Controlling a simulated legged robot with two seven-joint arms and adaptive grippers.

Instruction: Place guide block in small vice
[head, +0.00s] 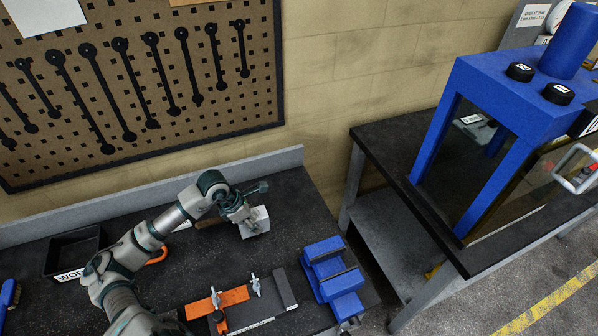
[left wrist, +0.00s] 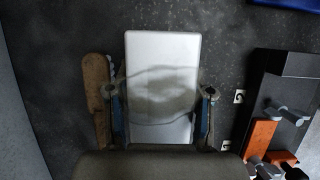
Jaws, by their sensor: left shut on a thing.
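A pale grey-white block (head: 256,226), which I take to be the guide block, is at the back middle of the dark bench. My left gripper (head: 248,212) is shut on it. In the left wrist view the block (left wrist: 162,55) lies between the two fingers (left wrist: 162,103), one at each long side. I cannot tell whether the block touches the bench. The small blue vice (head: 332,280) stands at the bench's right front, to the right of and nearer than the block. My right gripper is not in view.
A brown-handled tool (left wrist: 97,95) lies close left of the block. A fixture with an orange bar (head: 218,303) and clamps stands left of the vice. A black bin (head: 73,250) is at the left. A blue press frame (head: 488,80) stands on the right-hand table, across a gap.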

